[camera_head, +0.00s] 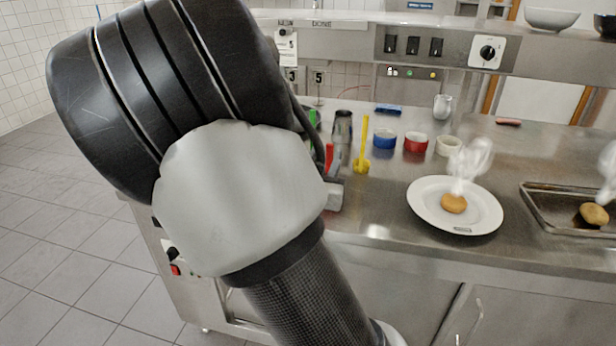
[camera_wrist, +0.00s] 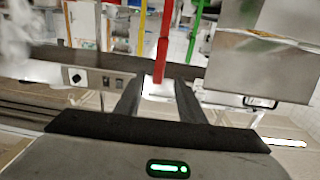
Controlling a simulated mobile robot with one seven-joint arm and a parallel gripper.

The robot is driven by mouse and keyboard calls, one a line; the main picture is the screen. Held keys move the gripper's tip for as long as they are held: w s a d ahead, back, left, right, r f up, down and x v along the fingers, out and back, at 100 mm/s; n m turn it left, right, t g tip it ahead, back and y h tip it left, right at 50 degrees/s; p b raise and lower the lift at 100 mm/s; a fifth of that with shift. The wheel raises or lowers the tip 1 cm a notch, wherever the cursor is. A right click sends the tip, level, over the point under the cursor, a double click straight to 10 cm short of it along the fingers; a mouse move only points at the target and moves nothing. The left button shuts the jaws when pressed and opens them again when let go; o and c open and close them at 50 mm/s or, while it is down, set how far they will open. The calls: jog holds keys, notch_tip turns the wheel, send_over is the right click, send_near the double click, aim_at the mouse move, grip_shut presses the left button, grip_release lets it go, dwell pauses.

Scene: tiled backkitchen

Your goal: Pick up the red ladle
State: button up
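The red ladle shows in the head view as a short upright red strip (camera_head: 329,157), partly hidden behind my arm. In the wrist view its red handle (camera_wrist: 162,45) runs down from the top edge, and its lower visible end lies between the fingertips of my gripper (camera_wrist: 158,84). The two dark fingers stand apart with a gap showing between them, and I see no clear contact with the handle. The ladle's bowl cannot be made out. In the head view my arm hides most of the gripper.
A yellow utensil (camera_head: 363,145) stands right of the red ladle, and a green one (camera_head: 314,117) is behind it. A dark container (camera_head: 343,126), blue bowl (camera_head: 384,140) and red bowl (camera_head: 416,143) are near. A white plate (camera_head: 430,207) bears food. A shelf (camera_head: 345,42) overhangs the counter.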

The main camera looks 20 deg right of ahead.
aim_at(328, 151)
jog(key=x, duration=0.3)
jog(key=shift+w, duration=0.1)
jog(key=x, duration=0.2)
jog(key=b+x, duration=0.1)
jog(key=x, duration=0.1)
jog(key=shift+d+f, duration=0.25)
jog(key=shift+w+d, duration=0.3)
jog(key=shift+w, duration=0.05)
grip_shut()
